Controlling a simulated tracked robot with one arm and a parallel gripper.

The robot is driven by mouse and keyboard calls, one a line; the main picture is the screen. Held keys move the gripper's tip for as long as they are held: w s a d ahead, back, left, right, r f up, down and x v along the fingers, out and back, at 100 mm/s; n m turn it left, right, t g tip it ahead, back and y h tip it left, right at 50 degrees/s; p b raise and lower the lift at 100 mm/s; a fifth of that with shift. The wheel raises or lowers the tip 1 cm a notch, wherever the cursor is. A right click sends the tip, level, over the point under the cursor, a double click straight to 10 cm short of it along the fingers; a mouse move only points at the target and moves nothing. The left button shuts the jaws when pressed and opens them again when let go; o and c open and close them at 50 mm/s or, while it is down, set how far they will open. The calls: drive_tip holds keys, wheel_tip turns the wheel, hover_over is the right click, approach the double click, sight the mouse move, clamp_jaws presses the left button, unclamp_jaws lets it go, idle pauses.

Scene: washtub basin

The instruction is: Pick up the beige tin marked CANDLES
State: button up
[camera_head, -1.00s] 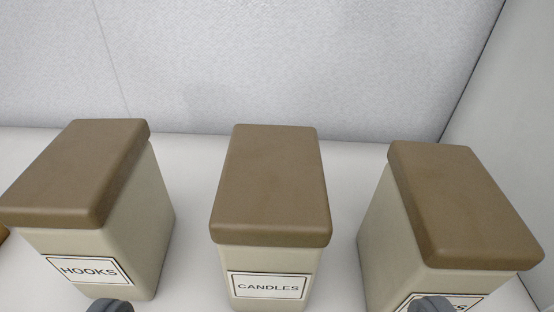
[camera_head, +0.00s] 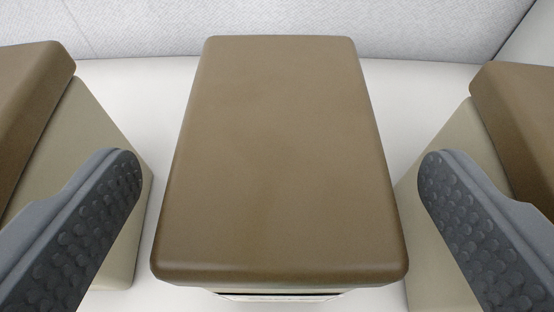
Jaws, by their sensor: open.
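The beige tin marked CANDLES (camera_head: 280,160) stands upright in the middle of the view, its flat brown lid filling the centre. Only the top edge of its label shows below the lid's front edge, and the lettering is hidden now. My gripper (camera_head: 279,172) is open, with one dark grey padded finger on each side of the tin. A gap shows between each finger and the lid. Nothing is held.
The HOOKS tin (camera_head: 100,170) stands close on the left, behind the left finger. Another brown-lidded tin (camera_head: 440,200) stands close on the right, behind the right finger. Narrow strips of white surface (camera_head: 150,110) separate the tins. A pale textured wall (camera_head: 290,18) rises behind.

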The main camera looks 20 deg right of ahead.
sight(279, 141)
drive_tip(key=p+x, duration=0.1)
drive_tip(key=x, duration=0.3)
drive_tip(key=shift+w+f, duration=0.3)
drive_tip(key=shift+w, duration=0.05)
drive_tip(key=c, duration=1.5)
drive_tip(key=shift+s, duration=0.1)
drive_tip(key=shift+c, duration=0.6)
drive_tip(key=shift+r, duration=0.15)
